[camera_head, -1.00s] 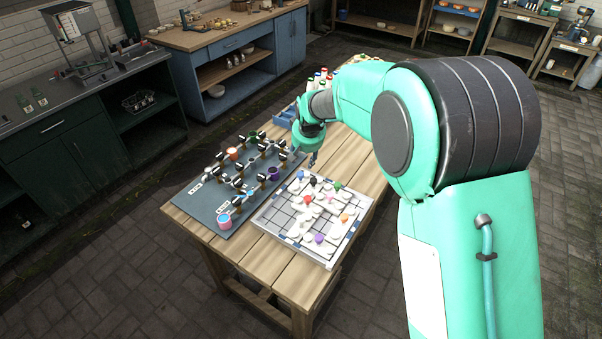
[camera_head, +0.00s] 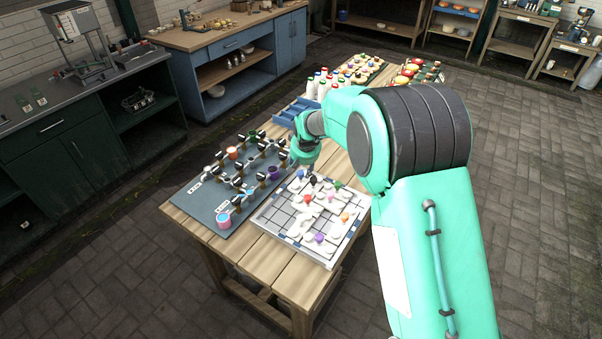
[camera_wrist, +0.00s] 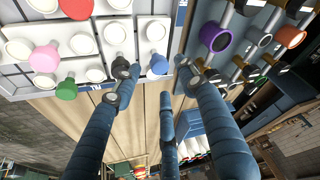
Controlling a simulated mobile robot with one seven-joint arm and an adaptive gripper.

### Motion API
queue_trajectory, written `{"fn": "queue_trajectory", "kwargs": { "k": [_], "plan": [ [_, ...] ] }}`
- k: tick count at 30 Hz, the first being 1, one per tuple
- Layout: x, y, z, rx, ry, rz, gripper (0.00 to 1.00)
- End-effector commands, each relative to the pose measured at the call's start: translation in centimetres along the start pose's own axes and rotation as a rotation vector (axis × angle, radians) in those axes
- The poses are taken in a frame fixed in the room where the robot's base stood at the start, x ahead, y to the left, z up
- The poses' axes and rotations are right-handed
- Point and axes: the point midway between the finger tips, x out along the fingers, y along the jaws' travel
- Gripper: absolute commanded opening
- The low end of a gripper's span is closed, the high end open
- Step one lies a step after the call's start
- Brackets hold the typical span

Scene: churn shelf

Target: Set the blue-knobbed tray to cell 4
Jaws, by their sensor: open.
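The white gridded board (camera_head: 328,264) lies at the front right of the table and holds several white trays with coloured knobs. The blue knob (camera_wrist: 160,66) stands near the board's edge in the wrist view, on a pale tray; it also shows small at the board's far left in the head view (camera_head: 300,174). My gripper (camera_wrist: 157,84) is open, its dark blue fingers spread around the blue knob's side of the board, with no grip on it visible. In the head view my gripper (camera_head: 302,158) is over the board's far edge. A black knob (camera_wrist: 120,68) is close by one finger. I cannot read which cell is 4.
Pink (camera_wrist: 44,58), red (camera_wrist: 76,8) and green (camera_wrist: 66,90) knobs crowd the board. A grey panel (camera_head: 203,208) with valves and cups lies to the left. A blue crate (camera_head: 285,116) and white bottles (camera_head: 318,86) stand behind.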

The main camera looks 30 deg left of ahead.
Motion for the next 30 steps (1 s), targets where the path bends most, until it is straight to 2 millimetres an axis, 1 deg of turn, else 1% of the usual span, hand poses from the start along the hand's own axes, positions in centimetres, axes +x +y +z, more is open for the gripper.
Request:
{"fn": "queue_trajectory", "kwargs": {
  "k": [1, 3, 9, 15, 23, 25, 27, 30],
  "plan": [
    [0.8, 0.0, 0.0, 0.0, 0.0, 0.0, 0.42],
    [1.6, 0.0, 0.0, 0.0, 0.001, 0.0, 0.42],
    [3.2, 0.0, 0.0, 0.0, 0.0, 0.0, 0.42],
    [3.8, 0.0, 0.0, 0.0, 0.0, 0.0, 0.42],
    [3.8, 0.0, 0.0, 0.0, 0.0, 0.0, 0.42],
    [3.8, 0.0, 0.0, 0.0, 0.0, 0.0, 0.32],
    [3.8, 0.0, 0.0, 0.0, 0.0, 0.0, 0.18],
    [3.8, 0.0, 0.0, 0.0, 0.001, 0.0, 0.0]
  ]
}}
